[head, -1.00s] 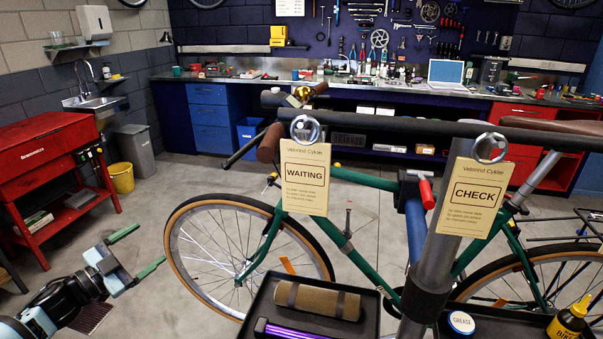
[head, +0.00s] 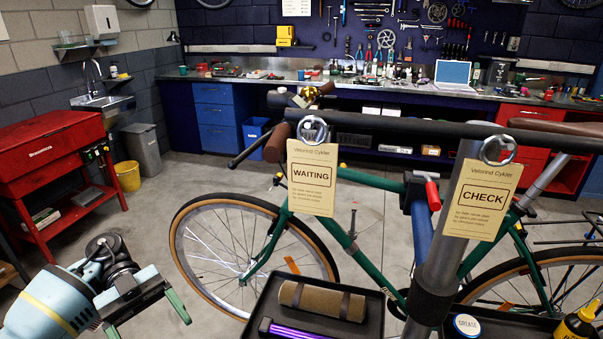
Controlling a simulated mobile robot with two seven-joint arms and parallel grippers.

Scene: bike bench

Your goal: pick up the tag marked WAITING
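The tan tag marked WAITING (head: 311,178) hangs by a metal ring (head: 312,129) from the dark horizontal bar (head: 400,122) in front of the green bicycle. A similar tag marked CHECK (head: 482,198) hangs from the same bar to the right, by its own ring (head: 498,149). My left gripper (head: 145,318) is at the lower left, well below and to the left of the WAITING tag. Its two green-padded fingers are spread apart with nothing between them. My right gripper is not in the picture.
Below is a black tray (head: 262,304) with a brown roll (head: 322,300) and a purple-lit tube. Floor between the red cabinet (head: 50,165) and bicycle is open.

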